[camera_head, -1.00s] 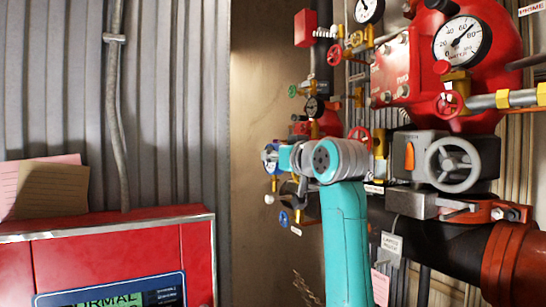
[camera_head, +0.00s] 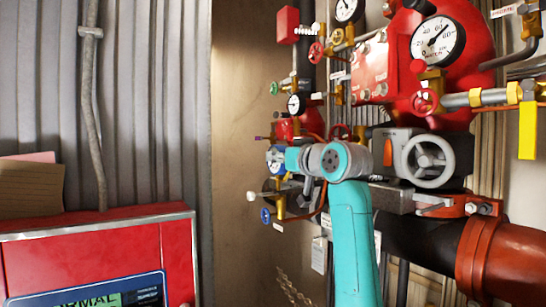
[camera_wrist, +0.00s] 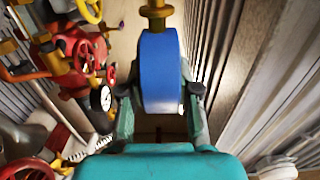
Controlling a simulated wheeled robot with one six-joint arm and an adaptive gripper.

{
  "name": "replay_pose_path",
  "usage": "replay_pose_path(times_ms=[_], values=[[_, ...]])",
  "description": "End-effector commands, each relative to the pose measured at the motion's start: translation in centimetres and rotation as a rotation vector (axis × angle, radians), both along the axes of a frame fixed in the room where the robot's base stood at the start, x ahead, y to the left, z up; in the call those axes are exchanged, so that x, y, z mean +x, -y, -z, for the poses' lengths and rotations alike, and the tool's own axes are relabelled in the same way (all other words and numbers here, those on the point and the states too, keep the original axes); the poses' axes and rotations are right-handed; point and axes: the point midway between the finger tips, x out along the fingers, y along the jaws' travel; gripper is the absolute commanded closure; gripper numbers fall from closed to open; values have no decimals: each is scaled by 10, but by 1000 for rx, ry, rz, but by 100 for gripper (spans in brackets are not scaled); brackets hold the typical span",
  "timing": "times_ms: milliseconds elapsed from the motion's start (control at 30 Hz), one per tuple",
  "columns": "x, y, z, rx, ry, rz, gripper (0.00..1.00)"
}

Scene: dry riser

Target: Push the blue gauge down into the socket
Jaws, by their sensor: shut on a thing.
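The blue gauge (camera_wrist: 160,75) is a round blue body seen edge-on in the wrist view, with a brass stem (camera_wrist: 157,18) at the top of the picture. My gripper (camera_wrist: 160,92) is shut on it, one finger at each side. In the head view the blue gauge (camera_head: 274,157) shows at the tip of my gripper (camera_head: 287,158), in front of the pipework. A brass fitting (camera_head: 281,206) with a blue handwheel is below it. The socket is not clearly visible, and I cannot tell whether the stem touches it.
Red valves, pipes and a small white dial (camera_head: 295,104) crowd the space behind and right of my gripper. A grey handwheel (camera_head: 431,161) is at the right. A red cabinet (camera_head: 95,255) stands at the lower left. The brown panel (camera_head: 238,130) left of the gauge is clear.

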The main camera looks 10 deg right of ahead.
Motion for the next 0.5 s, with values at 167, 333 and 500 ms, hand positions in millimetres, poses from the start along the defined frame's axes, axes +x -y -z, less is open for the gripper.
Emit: replay_pose_path(times_ms=[167, 333, 500], values=[[1, 4, 4, 0, 1, -1, 100], [1, 4, 7, 1, 2, -1, 100], [1, 4, 7, 1, 2, -1, 100]])
